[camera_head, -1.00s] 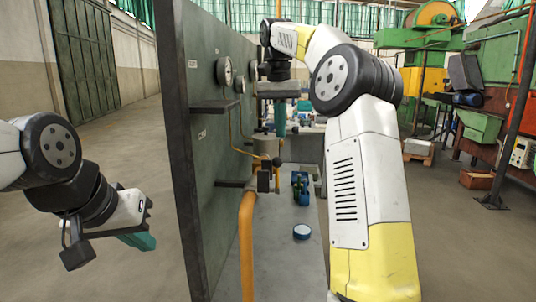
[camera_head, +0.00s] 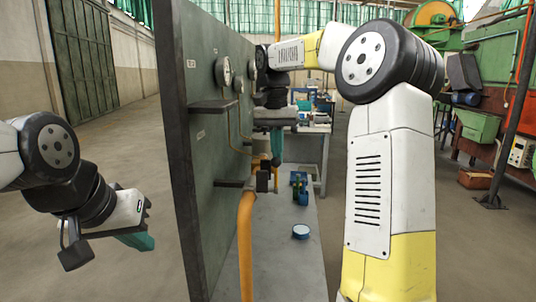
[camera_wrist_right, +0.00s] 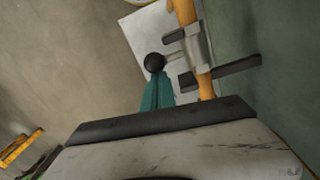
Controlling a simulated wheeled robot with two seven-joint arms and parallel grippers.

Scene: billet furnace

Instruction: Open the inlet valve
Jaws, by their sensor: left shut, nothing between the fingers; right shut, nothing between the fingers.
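The inlet valve (camera_head: 263,181) sits on the orange pipe (camera_head: 246,240) beside the grey-green panel. Its lever ends in a black ball knob, clear in the right wrist view (camera_wrist_right: 154,62); in the head view the teal fingers partly cover that area. The valve body (camera_wrist_right: 196,46) and pipe (camera_wrist_right: 184,12) also show in the wrist view. My right gripper (camera_head: 277,158) points down, fingers shut and empty, by the knob; its fingertips (camera_wrist_right: 157,78) appear close to the ball, but I cannot tell whether they touch. My left gripper (camera_head: 140,241) is shut and empty, left of the panel.
The upright panel (camera_head: 205,150) carries gauges (camera_head: 223,72) and small shelves (camera_head: 213,106) that jut out near my right arm. Open floor lies left of the panel.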

